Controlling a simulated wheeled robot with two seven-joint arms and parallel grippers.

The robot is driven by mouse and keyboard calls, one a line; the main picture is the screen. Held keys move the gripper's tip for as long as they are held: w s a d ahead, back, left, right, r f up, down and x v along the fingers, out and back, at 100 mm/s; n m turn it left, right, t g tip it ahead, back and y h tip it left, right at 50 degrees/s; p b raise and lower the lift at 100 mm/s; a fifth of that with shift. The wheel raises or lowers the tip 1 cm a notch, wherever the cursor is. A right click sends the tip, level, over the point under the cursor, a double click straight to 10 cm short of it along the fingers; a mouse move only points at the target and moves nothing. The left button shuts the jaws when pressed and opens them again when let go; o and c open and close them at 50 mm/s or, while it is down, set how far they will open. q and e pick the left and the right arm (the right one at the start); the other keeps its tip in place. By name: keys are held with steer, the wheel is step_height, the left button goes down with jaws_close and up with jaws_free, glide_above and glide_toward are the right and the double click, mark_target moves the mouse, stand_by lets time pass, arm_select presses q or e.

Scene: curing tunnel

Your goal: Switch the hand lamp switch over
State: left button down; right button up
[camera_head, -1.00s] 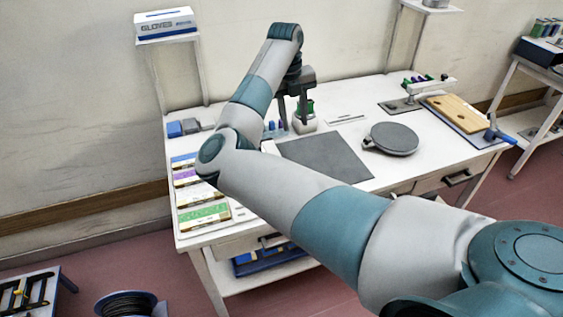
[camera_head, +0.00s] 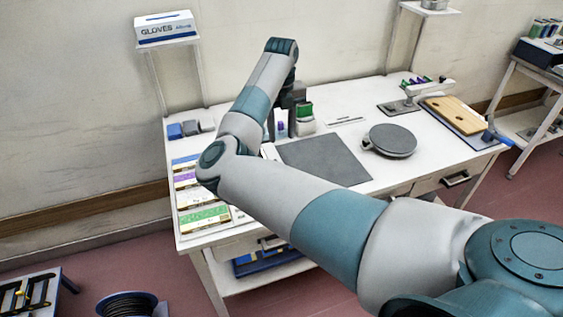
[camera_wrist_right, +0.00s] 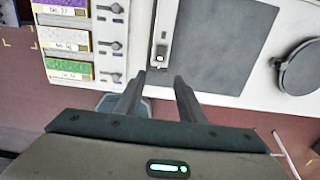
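What looks like the hand lamp is a slim pale strip with a dark edge, left of the grey mat. In the right wrist view its small switch (camera_wrist_right: 161,54) sits near the lamp's lower end. My right gripper (camera_wrist_right: 162,78) is open and empty, its fingertips just below the switch in that picture; I cannot tell its height above the table. In the head view part of the lamp (camera_head: 268,152) shows beside my forearm, and its switch is hidden. My left gripper is not in view.
The grey mat (camera_head: 325,160) and a round dark disc (camera_head: 391,140) lie right of the lamp. Colour-labelled cards (camera_head: 203,216) line the table's left edge. A green-marked container (camera_head: 305,118) stands behind the mat. A wooden board (camera_head: 458,113) lies at the right.

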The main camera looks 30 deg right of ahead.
step_height(320, 180, down, 12)
steer(key=p, duration=0.4)
steer(key=shift+f+p, duration=0.2)
steer(key=shift+p, duration=0.2)
steer(key=shift+f, duration=0.6)
steer(key=shift+c, duration=0.2)
jaws_close()
